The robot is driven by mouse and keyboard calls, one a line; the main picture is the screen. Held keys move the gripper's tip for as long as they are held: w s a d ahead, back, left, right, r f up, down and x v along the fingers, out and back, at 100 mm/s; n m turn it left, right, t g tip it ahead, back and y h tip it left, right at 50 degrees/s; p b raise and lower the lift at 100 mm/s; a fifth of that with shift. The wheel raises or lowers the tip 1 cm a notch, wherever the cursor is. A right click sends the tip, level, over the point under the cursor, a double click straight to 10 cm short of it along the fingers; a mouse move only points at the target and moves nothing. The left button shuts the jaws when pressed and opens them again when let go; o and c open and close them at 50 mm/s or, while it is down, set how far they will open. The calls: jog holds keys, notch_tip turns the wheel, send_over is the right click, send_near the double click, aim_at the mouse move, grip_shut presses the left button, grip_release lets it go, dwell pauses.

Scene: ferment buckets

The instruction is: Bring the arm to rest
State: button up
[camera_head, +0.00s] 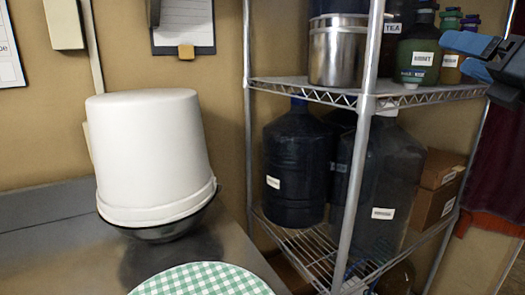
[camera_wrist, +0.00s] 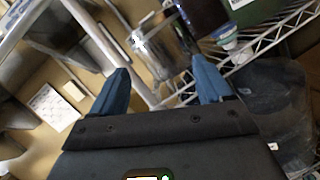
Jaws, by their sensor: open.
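My gripper shows at the upper right of the head view, where a blue finger (camera_head: 470,43) and dark grey body reach in from the right edge, in front of the shelf's upper right. In the wrist view my gripper (camera_wrist: 163,88) has its two blue fingers spread apart with nothing held between them. Beyond the fingers in the wrist view is a shiny metal pot (camera_wrist: 160,48), apart from them.
A wire shelf rack (camera_head: 367,100) holds a steel pot (camera_head: 337,50), labelled bottles (camera_head: 417,58), large dark jugs (camera_head: 295,165) and cardboard boxes (camera_head: 435,185). A white bucket (camera_head: 150,145) sits upside down over a dark bowl (camera_head: 170,230) on the metal counter (camera_head: 50,250), near a green checked cloth (camera_head: 200,280).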

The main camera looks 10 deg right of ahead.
jog(key=s+a+f+m+t, duration=0.2)
jog(key=a+f+m+t, duration=0.15)
jog(key=a+m, duration=0.7)
jog(key=s+a+f+m+g+h, duration=0.15)
jog(key=s+f+m+h, duration=0.25)
jog(key=f+m, duration=0.6)
jog(key=s+a+f+m+g+h, duration=0.1)
jog(key=s+a+f+m+h, duration=0.3)
jog(key=f+m, duration=0.65)
jog(key=s+a+f+m+g+y, duration=0.2)
jog(key=s+a+f+g+y, duration=0.15)
jog(key=s+f, duration=0.95)
jog(key=s+d+f+g+y, duration=0.2)
jog(key=s+f+g, duration=0.1)
jog(key=s, duration=1.3)
jog(key=shift+s+n, duration=0.3)
jog(key=shift+n, duration=0.1)
jog(key=shift+w+f, duration=0.1)
